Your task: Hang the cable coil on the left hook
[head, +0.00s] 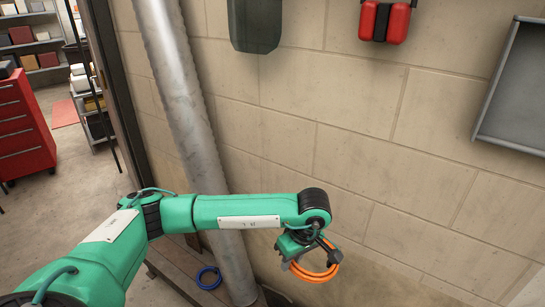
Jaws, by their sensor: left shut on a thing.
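An orange cable coil (317,273) hangs from my left gripper (308,255) in the lower middle of the head view, in front of the block wall. The left gripper is shut on the upper part of the coil and points downward, and its jaws hide part of the loops. I cannot make out the left hook in this view. My right gripper is out of view.
A metal pipe (190,110) rises beside the wall, behind my left arm. A blue coil (208,278) lies low near its foot. Red ear defenders (398,24), a dark green box (256,24) and a grey tray-like frame (491,82) are on the wall. A red cabinet (22,128) stands far left.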

